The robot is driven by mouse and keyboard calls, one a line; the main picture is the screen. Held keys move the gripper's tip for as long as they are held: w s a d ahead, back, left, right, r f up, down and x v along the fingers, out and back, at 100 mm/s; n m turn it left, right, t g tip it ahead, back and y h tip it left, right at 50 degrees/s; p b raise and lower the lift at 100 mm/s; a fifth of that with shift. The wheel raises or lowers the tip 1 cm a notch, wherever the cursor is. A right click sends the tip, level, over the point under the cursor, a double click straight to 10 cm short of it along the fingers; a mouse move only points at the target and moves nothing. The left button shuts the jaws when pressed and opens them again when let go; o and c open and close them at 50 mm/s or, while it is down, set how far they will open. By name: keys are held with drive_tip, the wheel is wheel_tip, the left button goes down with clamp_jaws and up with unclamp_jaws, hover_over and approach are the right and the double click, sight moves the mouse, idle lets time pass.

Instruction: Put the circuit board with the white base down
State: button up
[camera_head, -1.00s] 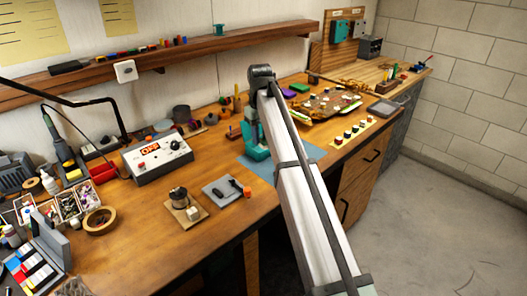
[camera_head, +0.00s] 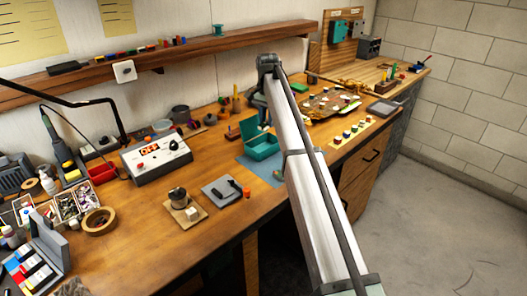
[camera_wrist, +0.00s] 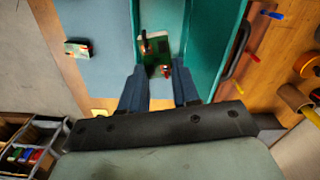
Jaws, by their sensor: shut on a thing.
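My gripper (camera_wrist: 160,88) is shut on a green circuit board (camera_wrist: 153,52) with a dark upright part and a small red part. A pale strip shows at the board's far edge; the rest of its base is hidden. The board is above or inside the open teal box (camera_wrist: 206,40); I cannot tell how high. The box (camera_head: 262,150) also shows on the blue mat (camera_head: 250,171) in the head view, where my arm hides the gripper and the board. A small pale-and-green piece with red parts (camera_wrist: 78,48) lies on the mat, apart from the box.
A grey pad with dark tools (camera_head: 222,189) and a pale square with a small pot (camera_head: 181,203) stand left of the mat. The soldering station (camera_head: 156,155) is farther left. A cluttered tray (camera_head: 328,103) lies beyond my arm. Bare wood shows between them.

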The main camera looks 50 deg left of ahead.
sight(267, 142)
drive_tip(key=shift+f+m, duration=0.1)
drive_tip(key=shift+m, duration=1.1)
drive_tip(key=shift+f, duration=4.95)
drive_tip(key=o, duration=0.7)
drive_tip(key=shift+f, duration=0.1)
drive_tip(key=shift+o, duration=0.2)
wheel_tip(267, 142, up, 12)
drive_tip(key=shift+r, duration=0.15)
